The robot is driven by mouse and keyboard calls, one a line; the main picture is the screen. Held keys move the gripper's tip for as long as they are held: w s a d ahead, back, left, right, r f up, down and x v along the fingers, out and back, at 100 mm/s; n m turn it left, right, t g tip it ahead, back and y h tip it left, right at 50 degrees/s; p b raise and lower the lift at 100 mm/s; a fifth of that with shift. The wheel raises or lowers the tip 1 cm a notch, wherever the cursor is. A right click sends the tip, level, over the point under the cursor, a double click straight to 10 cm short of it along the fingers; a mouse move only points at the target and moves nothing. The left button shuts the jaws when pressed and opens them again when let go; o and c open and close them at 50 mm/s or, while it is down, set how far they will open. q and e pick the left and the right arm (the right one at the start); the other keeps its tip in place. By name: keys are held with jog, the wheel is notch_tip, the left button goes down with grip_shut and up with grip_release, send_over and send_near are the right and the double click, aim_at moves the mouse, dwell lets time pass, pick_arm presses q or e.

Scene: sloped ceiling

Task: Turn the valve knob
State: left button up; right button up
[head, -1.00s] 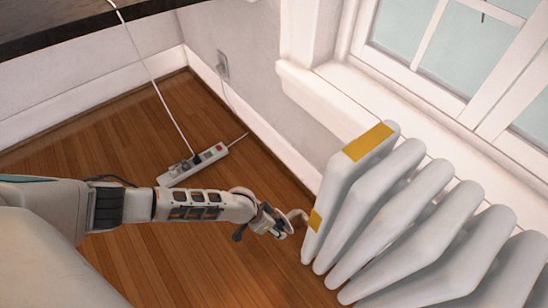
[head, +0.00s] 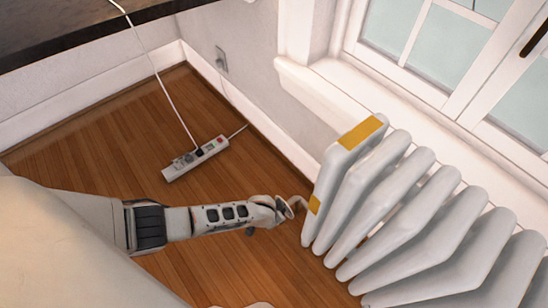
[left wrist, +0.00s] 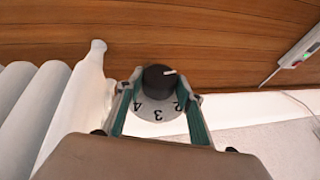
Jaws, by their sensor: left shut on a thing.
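The valve knob (left wrist: 158,112) is white with a black end cap bearing a white mark, and numbers 2, 3 and 4 show on its face. It sits at the end of the radiator (left wrist: 78,105). In the head view the white ribbed radiator (head: 345,180) is at right, and my left gripper (head: 286,207) is by its lower left end, at the bent pipe; the knob is hidden there. In the left wrist view my left gripper (left wrist: 160,84) has a finger on each side of the knob and is shut on it. My right gripper is not in view.
A power strip (head: 195,158) with cords lies on the wood floor (head: 90,140) beyond my left arm. A wall and window sill (head: 315,80) stand behind the radiator. A dark counter edge (head: 60,30) is at upper left.

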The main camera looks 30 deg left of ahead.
pick_arm(q)
jog(key=shift+s+d+f+y, duration=0.1)
jog(key=shift+s+d+y, duration=0.05)
jog(key=shift+y, duration=0.45)
jog(key=shift+t+y, duration=0.4)
jog(key=o, duration=1.1)
